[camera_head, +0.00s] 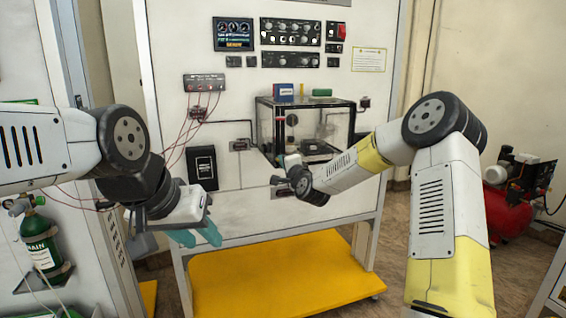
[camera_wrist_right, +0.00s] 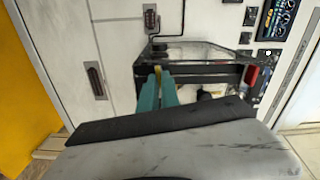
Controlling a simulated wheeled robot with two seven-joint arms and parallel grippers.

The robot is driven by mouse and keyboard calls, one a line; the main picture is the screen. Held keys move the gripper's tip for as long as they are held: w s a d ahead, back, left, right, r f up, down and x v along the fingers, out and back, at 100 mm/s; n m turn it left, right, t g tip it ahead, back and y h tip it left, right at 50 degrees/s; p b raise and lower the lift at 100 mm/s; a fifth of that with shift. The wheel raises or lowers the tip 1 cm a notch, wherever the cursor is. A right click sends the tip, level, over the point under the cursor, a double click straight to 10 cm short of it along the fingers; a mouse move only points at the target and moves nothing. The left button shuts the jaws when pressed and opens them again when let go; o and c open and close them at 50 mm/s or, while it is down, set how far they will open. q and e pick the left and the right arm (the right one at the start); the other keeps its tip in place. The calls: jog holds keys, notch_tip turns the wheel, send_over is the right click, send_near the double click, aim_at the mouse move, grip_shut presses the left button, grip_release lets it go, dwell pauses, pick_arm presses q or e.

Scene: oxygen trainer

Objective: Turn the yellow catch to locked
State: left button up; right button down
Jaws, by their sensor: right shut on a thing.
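The yellow catch (camera_wrist_right: 158,69) is a small yellow piece at the edge of the dark-framed clear chamber (camera_wrist_right: 205,75) in the right wrist view. My right gripper (camera_wrist_right: 158,76) has its teal fingers closed on the catch. How far the catch is turned cannot be told. In the head view, the clear chamber (camera_head: 335,125) stands against the white panel, and my right wrist covers its lower front left; the catch is not visible there. My left gripper (camera_head: 199,240) hangs in front of the panel with its teal fingers apart and empty.
A black box (camera_head: 202,167) and red wires (camera_head: 183,135) are on the panel left of the chamber. A blue box (camera_head: 283,90) and a green item (camera_head: 322,92) rest on top. A yellow shelf (camera_head: 280,280) lies below. A red compressor (camera_head: 503,205) stands at the right.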

jog(key=shift+f+m, duration=0.15)
jog(key=shift+m, duration=0.95)
jog(key=c, duration=1.6)
grip_release()
jog(key=v, duration=0.7)
jog(key=shift+s+d, duration=0.15)
jog(key=shift+s, duration=0.2)
